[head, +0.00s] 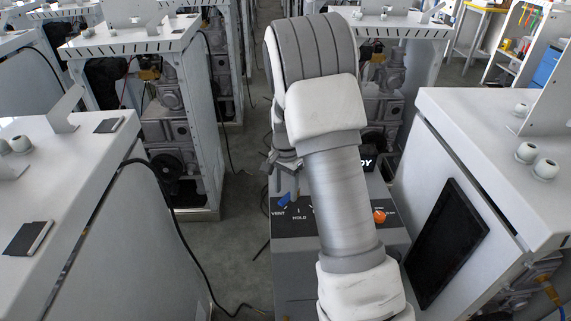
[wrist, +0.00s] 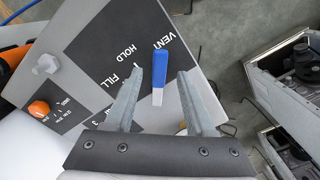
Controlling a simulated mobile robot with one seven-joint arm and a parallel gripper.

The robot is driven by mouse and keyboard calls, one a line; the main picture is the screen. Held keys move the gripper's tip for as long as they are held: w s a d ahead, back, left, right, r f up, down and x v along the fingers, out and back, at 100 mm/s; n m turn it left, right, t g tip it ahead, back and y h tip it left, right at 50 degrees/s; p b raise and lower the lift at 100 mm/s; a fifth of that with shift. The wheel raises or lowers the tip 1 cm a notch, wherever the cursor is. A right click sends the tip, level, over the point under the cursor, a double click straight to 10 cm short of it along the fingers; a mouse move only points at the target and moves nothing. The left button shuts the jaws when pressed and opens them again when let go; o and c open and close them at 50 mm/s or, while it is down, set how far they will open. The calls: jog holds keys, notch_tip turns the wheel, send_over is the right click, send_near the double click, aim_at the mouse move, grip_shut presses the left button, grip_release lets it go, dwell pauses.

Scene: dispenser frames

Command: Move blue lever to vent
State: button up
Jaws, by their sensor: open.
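The blue lever (head: 284,199) sits on a dark control panel (head: 290,225), beside the printed VENT label in the head view. In the wrist view the blue lever (wrist: 159,66) has a pale end and lies by the VENT word, with HOLD and FILL farther left. My gripper (wrist: 172,72) is open, its two fingers on either side of the lever in that picture; the left finger looks very close to it. Contact cannot be told. In the head view my gripper (head: 284,184) is just above the lever, partly hidden by my arm.
An orange knob (head: 379,216) is on the same panel, right of my arm; it also shows in the wrist view (wrist: 38,109), below a grey knob (wrist: 46,64). White cabinets stand close on the left (head: 95,190) and right (head: 480,160). A cable hangs by the left cabinet.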

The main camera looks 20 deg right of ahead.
aim_at(285, 198)
notch_tip(285, 198, up, 16)
jog(key=shift+p, duration=0.45)
jog(key=s+a+r+n+t, duration=0.1)
jog(key=s+a+r+n, duration=0.15)
jog(key=s+r, duration=0.35)
jog(key=s+a+r+n+t, duration=0.2)
jog(key=s+r+n, duration=0.15)
jog(key=s, duration=0.45)
jog(key=s+a+n+t, duration=0.2)
jog(key=s+n, duration=0.3)
jog(key=s, duration=0.8)
jog(key=shift+a+t, duration=0.3)
jog(key=shift+a, duration=0.15)
jog(key=shift+f, duration=0.1)
